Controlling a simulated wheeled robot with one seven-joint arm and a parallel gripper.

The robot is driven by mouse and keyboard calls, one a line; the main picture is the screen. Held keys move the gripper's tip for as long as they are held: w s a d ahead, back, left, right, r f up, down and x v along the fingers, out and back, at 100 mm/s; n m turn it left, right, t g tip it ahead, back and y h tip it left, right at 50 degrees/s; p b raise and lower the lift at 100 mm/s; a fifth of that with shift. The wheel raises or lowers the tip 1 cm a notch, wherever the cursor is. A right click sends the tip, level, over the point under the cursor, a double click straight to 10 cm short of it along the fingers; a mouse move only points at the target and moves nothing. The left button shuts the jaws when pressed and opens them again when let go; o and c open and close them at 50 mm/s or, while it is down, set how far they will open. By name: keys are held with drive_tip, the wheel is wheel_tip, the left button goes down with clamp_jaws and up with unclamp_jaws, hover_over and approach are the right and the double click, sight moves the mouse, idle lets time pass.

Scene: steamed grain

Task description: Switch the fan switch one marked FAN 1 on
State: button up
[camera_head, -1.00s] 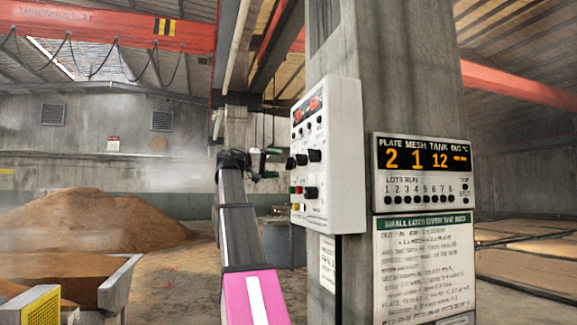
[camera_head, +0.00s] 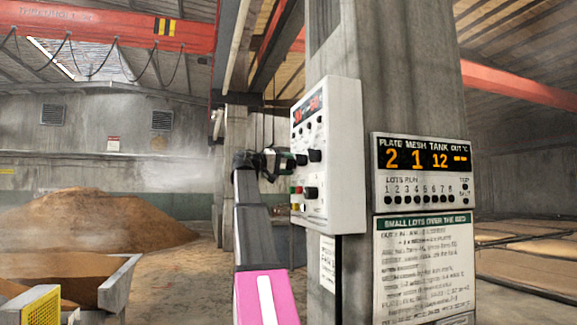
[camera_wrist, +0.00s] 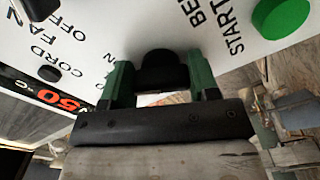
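The control panel (camera_head: 343,150) is a white box on the concrete pillar, with black knobs and coloured buttons on its left-facing side. My gripper (camera_head: 289,161) is at this face, beside the row of black knobs. In the wrist view my gripper (camera_wrist: 161,82) has its green fingers apart, one on each side of a black knob (camera_wrist: 162,66). I cannot tell whether they touch it. The knob's own name is hidden. Another black knob (camera_wrist: 38,8) at upper left has FAN and OFF lettering by it. The FAN 1 marking is not readable in either view.
A green button (camera_wrist: 282,17) marked START is at upper right of the wrist view. A small black knob (camera_wrist: 50,74) and a red display (camera_wrist: 52,98) are at left. A display board (camera_head: 422,173) hangs on the pillar. Grain heaps (camera_head: 95,215) lie at left.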

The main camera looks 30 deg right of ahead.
drive_tip(key=shift+m, duration=1.5)
drive_tip(key=o, duration=0.9)
drive_tip(key=shift+o, duration=0.2)
drive_tip(key=v, duration=1.1)
drive_tip(key=shift+f, duration=0.25)
